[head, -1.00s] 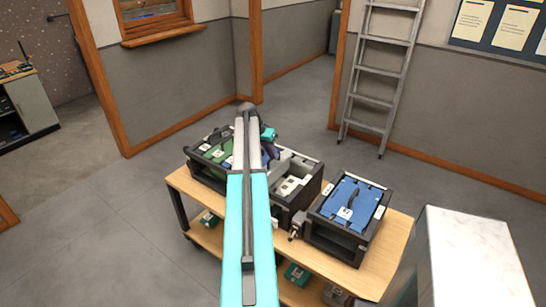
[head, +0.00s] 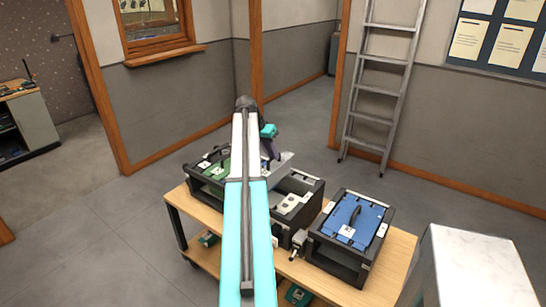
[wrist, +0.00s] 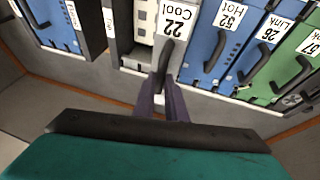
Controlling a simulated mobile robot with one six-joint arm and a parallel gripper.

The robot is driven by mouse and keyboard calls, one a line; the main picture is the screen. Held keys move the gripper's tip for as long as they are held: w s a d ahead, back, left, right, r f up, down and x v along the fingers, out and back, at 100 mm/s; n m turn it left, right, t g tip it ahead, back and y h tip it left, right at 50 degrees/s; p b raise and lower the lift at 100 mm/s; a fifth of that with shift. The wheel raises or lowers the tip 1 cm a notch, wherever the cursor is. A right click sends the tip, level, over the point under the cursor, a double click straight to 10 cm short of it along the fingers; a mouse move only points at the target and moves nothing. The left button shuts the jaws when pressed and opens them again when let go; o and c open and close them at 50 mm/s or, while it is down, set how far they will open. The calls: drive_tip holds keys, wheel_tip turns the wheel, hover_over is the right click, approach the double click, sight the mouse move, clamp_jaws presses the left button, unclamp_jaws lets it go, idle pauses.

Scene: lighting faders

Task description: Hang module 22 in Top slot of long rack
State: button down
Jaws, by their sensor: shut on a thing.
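Module 22 is a grey module (wrist: 183,58) labelled "22 Cool", seen upside down in the wrist view. My gripper (wrist: 165,92) is shut on its dark handle. In the head view my gripper (head: 270,147) is partly hidden behind my arm, and a grey plate (head: 283,162), likely the module, shows tilted above the racks. The dark-framed rack on the left (head: 195,178) holds green modules, and the dark frame beside it (head: 300,212) has a partly bare interior. I cannot tell which is the long rack, and its Top slot is not identifiable.
A separate dark rack (head: 340,262) with a blue module (head: 355,222) stands at the right of the wooden cart (head: 180,195). In the wrist view are blue module 52 "Hot" (wrist: 215,45), module 26 (wrist: 262,55) and green module 57 (wrist: 300,70). A white-topped block (head: 480,262) stands right.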

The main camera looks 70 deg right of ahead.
drive_tip(key=shift+r, duration=0.2)
idle(0.5)
drive_tip(key=shift+r+p, duration=1.15)
drive_tip(key=shift+r, duration=1.05)
drive_tip(key=shift+a+f, duration=0.1)
drive_tip(key=shift+a, duration=0.05)
drive_tip(key=shift+s+a+f+n, duration=0.1)
drive_tip(key=shift+s+a+n, duration=0.2)
drive_tip(key=shift+s+a, duration=0.15)
drive_tip(key=s+a+p, duration=0.1)
drive_tip(key=s+p, duration=0.2)
drive_tip(key=s, duration=0.7)
drive_tip(key=shift+s+a+p, duration=0.3)
drive_tip(key=shift+a, duration=0.1)
